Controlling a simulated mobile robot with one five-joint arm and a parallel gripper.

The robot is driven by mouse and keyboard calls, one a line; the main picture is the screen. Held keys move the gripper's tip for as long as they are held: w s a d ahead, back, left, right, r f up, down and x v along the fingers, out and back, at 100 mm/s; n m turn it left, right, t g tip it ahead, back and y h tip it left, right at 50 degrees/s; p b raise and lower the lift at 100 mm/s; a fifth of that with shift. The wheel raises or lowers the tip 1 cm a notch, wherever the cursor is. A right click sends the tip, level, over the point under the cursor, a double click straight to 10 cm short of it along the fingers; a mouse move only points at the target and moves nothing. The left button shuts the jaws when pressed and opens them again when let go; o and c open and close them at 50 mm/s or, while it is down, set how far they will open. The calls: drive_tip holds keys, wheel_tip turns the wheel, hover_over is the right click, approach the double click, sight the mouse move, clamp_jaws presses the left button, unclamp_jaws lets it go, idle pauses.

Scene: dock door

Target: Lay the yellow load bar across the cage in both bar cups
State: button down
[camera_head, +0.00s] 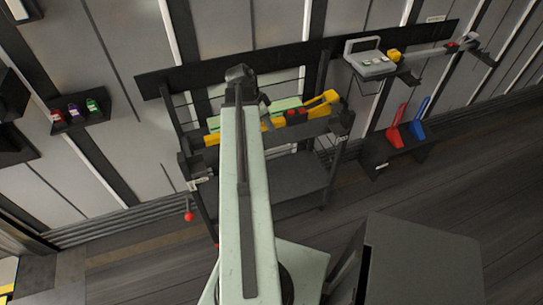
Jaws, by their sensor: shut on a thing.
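The yellow load bar (320,104) runs slantwise across the top of the dark cage (335,126), its right end higher in the picture. Its left part (211,140) shows on the other side of my arm. My arm hides part of the bar's length. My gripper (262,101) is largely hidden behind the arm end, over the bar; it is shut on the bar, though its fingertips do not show. I cannot make out the bar cups or tell whether the bar's ends rest in them.
A red item (295,115) and a pale green piece (285,105) are at the cage top. A grey device (370,64) sits on a wall shelf at right. Red (398,116) and blue (420,119) items stand below it. A red knob (189,215) hangs at the cage's left.

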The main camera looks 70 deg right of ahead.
drive_tip(key=shift+f, duration=0.35)
wheel_tip(320, 180, down, 10)
drive_tip(key=b, duration=1)
drive_tip(key=c, duration=1.1)
unclamp_jaws()
drive_tip(key=p+v, duration=1.2)
drive_tip(key=shift+s+r, duration=0.15)
drive_tip(key=shift+r, duration=0.15)
drive_tip(key=shift+f, duration=0.15)
